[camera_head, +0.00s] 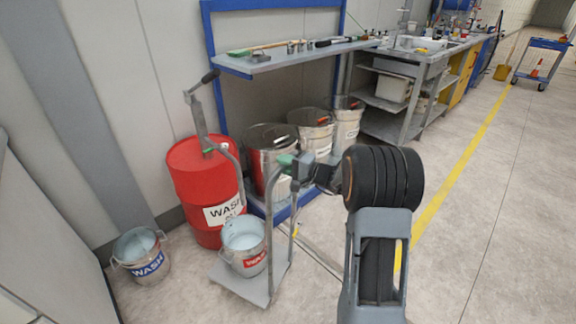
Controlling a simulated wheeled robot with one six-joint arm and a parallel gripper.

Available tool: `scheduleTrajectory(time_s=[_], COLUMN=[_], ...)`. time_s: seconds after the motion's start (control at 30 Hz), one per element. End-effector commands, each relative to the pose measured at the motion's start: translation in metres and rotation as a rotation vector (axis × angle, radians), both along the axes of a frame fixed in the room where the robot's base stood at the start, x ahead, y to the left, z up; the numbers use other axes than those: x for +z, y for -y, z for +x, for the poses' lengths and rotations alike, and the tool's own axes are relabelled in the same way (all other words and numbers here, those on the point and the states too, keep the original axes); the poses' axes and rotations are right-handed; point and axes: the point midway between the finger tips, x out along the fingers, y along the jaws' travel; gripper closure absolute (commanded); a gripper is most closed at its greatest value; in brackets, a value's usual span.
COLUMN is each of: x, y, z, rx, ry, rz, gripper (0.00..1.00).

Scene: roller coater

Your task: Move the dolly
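The dolly (247,287) is a low grey platform with an upright tube handle at its right side. It stands on the floor in front of the red drum. A metal bucket (245,262) with a red WASH label sits on the platform. My gripper (297,168) is at the top of the dolly's handle, next to a green part there. My arm and the small scale hide whether the fingers are closed around the handle or only beside it.
A red drum (190,182) with a hand pump stands behind the dolly. Another WASH bucket (130,267) stands at left. Several metal cans sit on a blue-framed rack (225,105) behind. A workbench (415,60) lines the wall. The floor (500,215) at right is clear, crossed by a yellow line.

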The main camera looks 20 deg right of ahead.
Motion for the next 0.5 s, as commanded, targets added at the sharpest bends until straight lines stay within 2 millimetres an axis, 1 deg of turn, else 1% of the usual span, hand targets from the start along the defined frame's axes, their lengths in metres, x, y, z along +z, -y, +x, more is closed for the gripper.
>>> scheduleTrajectory(time_s=[0.03,0.2,0.5], x=[0.0,0.0,-0.0001], y=[0.0,-0.0001,-0.0001], z=[0.0,-0.0001,-0.0001], rx=[0.0,0.0,0.0], ry=[0.0,0.0,0.0], rz=[0.0,0.0,0.0], gripper=[0.84,1.0,1.0])
